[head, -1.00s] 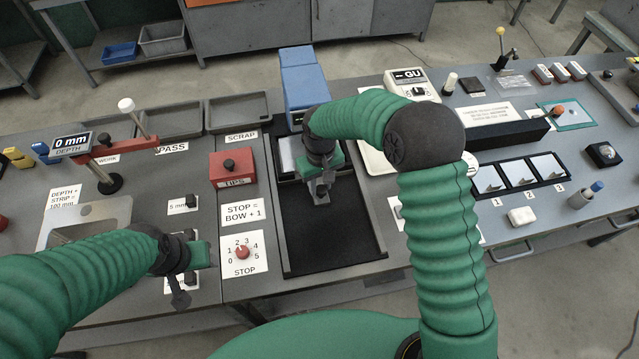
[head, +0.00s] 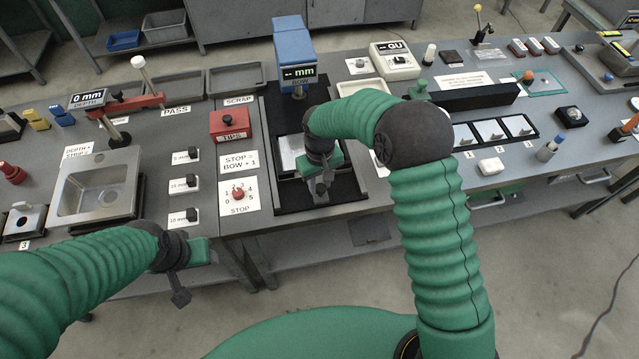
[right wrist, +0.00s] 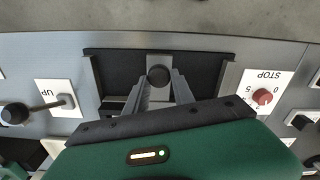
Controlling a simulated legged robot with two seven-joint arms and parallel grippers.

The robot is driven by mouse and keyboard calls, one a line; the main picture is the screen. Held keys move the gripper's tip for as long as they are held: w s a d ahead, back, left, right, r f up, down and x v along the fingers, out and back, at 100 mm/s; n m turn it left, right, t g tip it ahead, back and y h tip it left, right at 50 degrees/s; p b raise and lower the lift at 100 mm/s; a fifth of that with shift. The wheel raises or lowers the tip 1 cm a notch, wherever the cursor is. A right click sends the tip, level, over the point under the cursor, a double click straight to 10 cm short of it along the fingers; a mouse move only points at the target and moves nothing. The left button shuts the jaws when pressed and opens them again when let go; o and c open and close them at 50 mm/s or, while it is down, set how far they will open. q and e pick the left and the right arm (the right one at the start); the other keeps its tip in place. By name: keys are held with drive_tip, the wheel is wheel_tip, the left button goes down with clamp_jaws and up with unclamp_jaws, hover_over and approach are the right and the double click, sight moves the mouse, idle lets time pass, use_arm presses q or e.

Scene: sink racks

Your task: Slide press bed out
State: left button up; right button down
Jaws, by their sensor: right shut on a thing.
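The press bed, a dark sled with a silver plate (head: 291,153), sits in a black channel (head: 280,198) in front of the blue press (head: 292,50). My right gripper (head: 321,190) is low near the channel's front end, shut on the bed's dark round knob. In the right wrist view the knob (right wrist: 158,76) sits between the fingers of my right gripper (right wrist: 158,84). My arm hides part of the bed and plate. My left gripper (head: 180,288) hangs empty in front of the bench's left part; its finger gap is unclear.
A STOP dial (head: 238,194) and a red TIPS box (head: 230,124) stand left of the channel. A metal basin (head: 98,190) is farther left. A long black block (head: 480,97) and framed plates (head: 495,131) lie right. Floor is open before the bench.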

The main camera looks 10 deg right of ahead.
drive_tip(key=shift+s+f, duration=0.2)
drive_tip(key=shift+s, duration=0.15)
drive_tip(key=c, duration=1.3)
unclamp_jaws()
drive_tip(key=shift+c, duration=0.2)
drive_tip(key=shift+o, duration=1.3)
drive_tip(key=shift+s+r, duration=0.1)
drive_tip(key=shift+r, duration=0.1)
drive_tip(key=shift+w+r, duration=0.2)
drive_tip(key=shift+r, duration=0.2)
wheel_tip(320, 180, up, 16)
drive_tip(key=shift+s+f+b, duration=0.1)
drive_tip(key=shift+s+b, duration=0.05)
drive_tip(key=shift+b, duration=0.5)
